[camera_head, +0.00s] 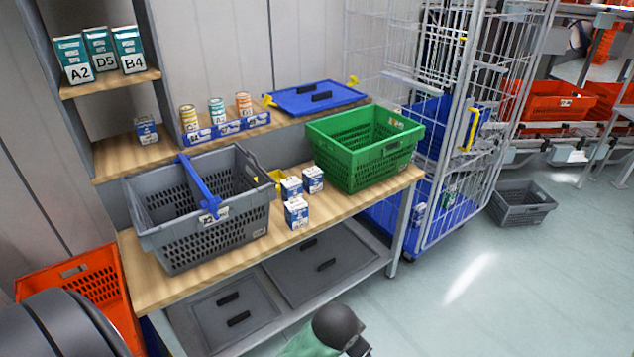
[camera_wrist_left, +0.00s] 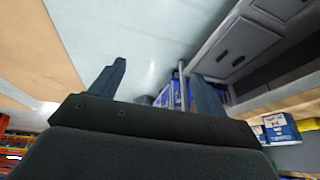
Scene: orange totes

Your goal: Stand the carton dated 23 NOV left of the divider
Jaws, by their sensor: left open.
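Three small white-and-blue cartons stand upright on the wooden bench in the head view: a back left one (camera_head: 291,188), a back right one (camera_head: 313,179) and a front one (camera_head: 296,212). Their dates are too small to read. The blue divider (camera_head: 196,183) crosses the grey basket (camera_head: 160,238) to their left. No carton shows inside the basket, though its near wall hides part of the floor. My left gripper (camera_wrist_left: 157,72) is open and empty in the left wrist view. A carton (camera_wrist_left: 280,127) shows beyond it at lower right. My right gripper is not in view.
A green crate (camera_head: 365,165) stands right of the cartons, close to them. A similar carton (camera_head: 146,130) stands on the shelf beside a blue rack (camera_head: 228,129) of cans. A blue lid (camera_head: 315,97) lies behind. Bare bench (camera_head: 340,208) lies right of the front carton.

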